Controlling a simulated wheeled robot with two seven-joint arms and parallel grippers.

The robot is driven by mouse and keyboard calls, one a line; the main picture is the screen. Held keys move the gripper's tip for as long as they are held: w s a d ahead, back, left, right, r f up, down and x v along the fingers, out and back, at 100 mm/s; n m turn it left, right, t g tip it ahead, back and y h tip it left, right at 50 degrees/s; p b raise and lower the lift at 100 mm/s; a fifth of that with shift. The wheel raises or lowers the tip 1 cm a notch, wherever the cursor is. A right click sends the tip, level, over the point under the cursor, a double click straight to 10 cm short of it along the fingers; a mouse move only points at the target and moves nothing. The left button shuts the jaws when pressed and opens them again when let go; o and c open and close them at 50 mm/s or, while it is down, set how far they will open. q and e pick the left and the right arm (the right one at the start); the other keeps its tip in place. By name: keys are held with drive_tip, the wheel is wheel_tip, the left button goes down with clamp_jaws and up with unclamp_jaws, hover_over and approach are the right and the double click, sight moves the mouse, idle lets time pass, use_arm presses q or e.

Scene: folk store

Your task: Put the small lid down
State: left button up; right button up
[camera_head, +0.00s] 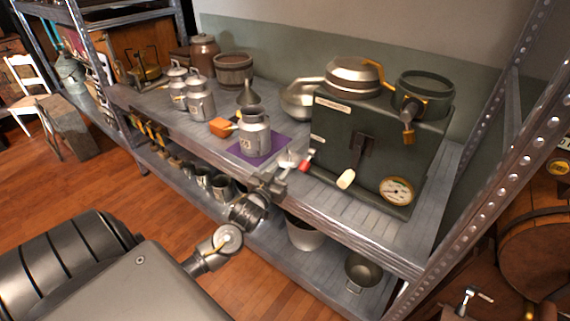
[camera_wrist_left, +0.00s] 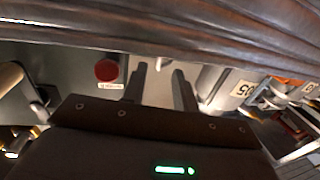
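The small lid (camera_head: 288,159) is a silver cone with a knob, at the shelf's front edge, right of the purple mat. My left gripper (camera_head: 279,178) is just in front of it, reaching over the shelf edge. In the left wrist view, my gripper's two fingers (camera_wrist_left: 162,80) are spread apart. A small pale piece (camera_wrist_left: 164,65), seemingly the lid, shows between their tips with gaps on both sides. Whether the lid rests fully on the shelf is hidden. A metal can (camera_head: 254,137) stands on the purple mat (camera_head: 264,149). My right gripper is not seen.
A green machine (camera_head: 360,140) with a red knob (camera_head: 305,165), pale handle (camera_head: 346,180) and gauge (camera_head: 397,190) stands close right. An orange block (camera_head: 221,127) lies left of the can. Two lidded cans (camera_head: 200,100) stand farther left. The shelf's front edge (camera_head: 340,226) runs below the gripper.

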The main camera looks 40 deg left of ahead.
use_arm(q)
drive_tip(key=v, duration=0.7)
drive_tip(key=s+d+f+m+g+h, duration=0.1)
drive_tip(key=s+d+f+g, duration=0.15)
drive_tip(key=f, duration=0.65)
drive_tip(key=s+d+f+g, duration=0.1)
drive_tip(key=s+f+g, duration=0.2)
drive_tip(key=f, duration=0.6)
drive_tip(key=s+d+f+m+g+h, duration=0.1)
drive_tip(key=s+f+g, duration=0.15)
drive_tip(key=f, duration=0.65)
drive_tip(key=s+d+f+m+g+h, duration=0.1)
drive_tip(key=s+d+f+g, duration=0.2)
drive_tip(key=s+f, duration=0.6)
drive_tip(key=s+d+f+m+g, duration=0.2)
drive_tip(key=s+d+f+g, duration=0.2)
drive_tip(key=s+d+f, duration=0.3)
drive_tip(key=s+f, duration=0.2)
drive_tip(key=s, duration=0.3)
drive_tip(key=shift+f+g+h, duration=0.25)
drive_tip(key=shift+g+h, duration=0.05)
drive_tip(key=shift+h, duration=0.1)
drive_tip(key=shift+s+a, duration=0.1)
